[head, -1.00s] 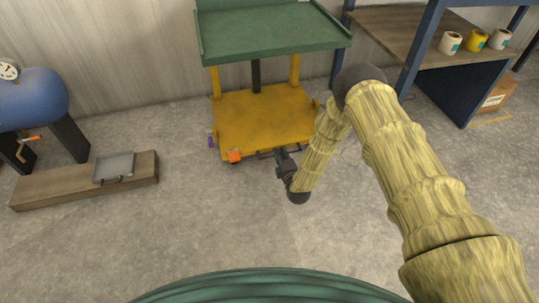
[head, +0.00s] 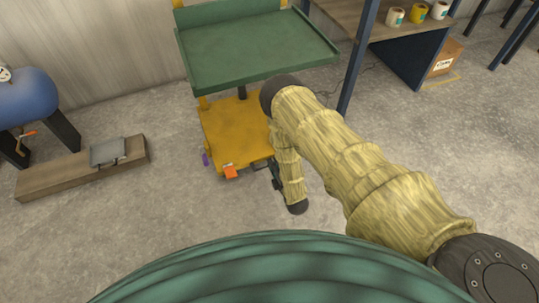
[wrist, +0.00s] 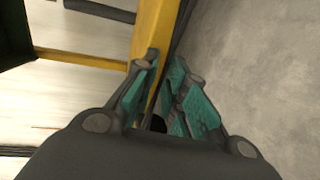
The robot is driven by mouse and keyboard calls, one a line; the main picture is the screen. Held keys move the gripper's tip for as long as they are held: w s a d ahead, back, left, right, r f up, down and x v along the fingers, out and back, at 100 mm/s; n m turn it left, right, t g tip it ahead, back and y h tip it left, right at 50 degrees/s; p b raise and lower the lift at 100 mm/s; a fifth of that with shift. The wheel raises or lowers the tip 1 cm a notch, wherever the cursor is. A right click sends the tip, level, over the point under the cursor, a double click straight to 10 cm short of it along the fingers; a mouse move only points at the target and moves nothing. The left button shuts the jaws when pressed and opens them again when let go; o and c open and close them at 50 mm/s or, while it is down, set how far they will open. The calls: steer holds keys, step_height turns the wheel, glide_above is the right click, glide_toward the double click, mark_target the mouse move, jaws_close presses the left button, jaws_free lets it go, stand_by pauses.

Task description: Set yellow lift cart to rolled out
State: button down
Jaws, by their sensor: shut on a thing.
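The yellow lift cart (head: 230,133) stands on the floor, out from the wall, with a green tray top (head: 255,48) raised on posts above its yellow deck. An orange part (head: 230,171) and a purple part (head: 205,159) sit at its front left corner. My gripper (head: 273,166) is low at the cart's front right edge, partly hidden by my arm. In the wrist view, my gripper (wrist: 160,82) has its teal-padded fingers closed at the cart's yellow edge (wrist: 155,40). The exact part between the pads is hard to make out.
A wooden beam (head: 40,184) with a grey metal case (head: 108,151) lies on the floor left of the cart. A blue tank (head: 25,98) stands behind it. A blue-framed shelf (head: 357,60) with cups stands close at right. The floor in front of the cart is clear.

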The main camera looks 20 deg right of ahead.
steer(key=shift+s+d, duration=0.6)
steer(key=c, duration=1.5)
jaws_free()
steer(key=shift+s, duration=0.1)
steer(key=shift+c, duration=0.2)
steer(key=shift+o, duration=0.4)
steer(key=shift+a, duration=0.4)
steer(key=v, duration=1.1)
steer(key=shift+s+d, duration=0.15)
steer(key=shift+s, duration=0.2)
steer(key=shift+r, duration=0.15)
